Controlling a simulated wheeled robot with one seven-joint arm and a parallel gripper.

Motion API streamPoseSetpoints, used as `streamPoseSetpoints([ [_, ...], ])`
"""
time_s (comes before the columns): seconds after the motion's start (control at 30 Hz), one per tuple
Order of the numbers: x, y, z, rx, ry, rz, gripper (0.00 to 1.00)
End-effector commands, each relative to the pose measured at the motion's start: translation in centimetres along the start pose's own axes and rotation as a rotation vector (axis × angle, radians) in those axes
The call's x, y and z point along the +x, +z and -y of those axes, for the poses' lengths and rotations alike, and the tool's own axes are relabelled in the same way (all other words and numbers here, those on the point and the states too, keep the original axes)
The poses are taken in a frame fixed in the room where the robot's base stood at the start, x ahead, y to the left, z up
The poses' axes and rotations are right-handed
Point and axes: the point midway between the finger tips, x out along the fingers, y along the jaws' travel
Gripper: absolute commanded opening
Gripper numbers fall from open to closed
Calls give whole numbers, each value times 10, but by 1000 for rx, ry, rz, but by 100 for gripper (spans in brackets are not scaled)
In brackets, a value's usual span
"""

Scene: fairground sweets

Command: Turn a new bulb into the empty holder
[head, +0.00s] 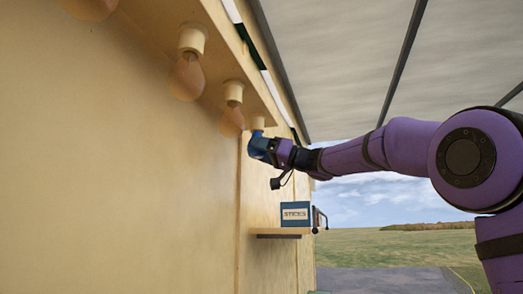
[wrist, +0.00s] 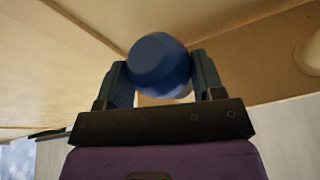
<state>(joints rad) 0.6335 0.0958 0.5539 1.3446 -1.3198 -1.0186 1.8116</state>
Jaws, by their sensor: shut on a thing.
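My gripper (head: 270,150) is raised under the roof beam at the end of the bulb row. In the wrist view, its two fingers (wrist: 160,74) are shut on a smooth blue rounded thing (wrist: 156,62) with a flat face towards the camera. It is probably the new bulb, but its base is hidden. In the head view, the blue thing (head: 258,145) is directly under a pale holder (head: 257,123). I cannot tell whether they touch or how far it is in. Two amber bulbs (head: 187,78) (head: 231,122) hang in pale holders nearer the camera.
Another amber bulb (head: 92,6) is cut off at the top left. The tan wooden wall (head: 130,190) runs close along the left. A blue box marked STICKS (head: 295,214) stands on a small shelf (head: 280,232) below my gripper. Open space lies to the right.

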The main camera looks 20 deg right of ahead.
Motion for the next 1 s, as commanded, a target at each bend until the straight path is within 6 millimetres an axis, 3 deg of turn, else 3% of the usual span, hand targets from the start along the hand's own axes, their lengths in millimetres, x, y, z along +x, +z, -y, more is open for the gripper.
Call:
streamPoseSetpoints([
  [0.47,2,-2,-6,144,-412,114,49],
  [1.0,1,-1,-5,154,-437,123,49],
])
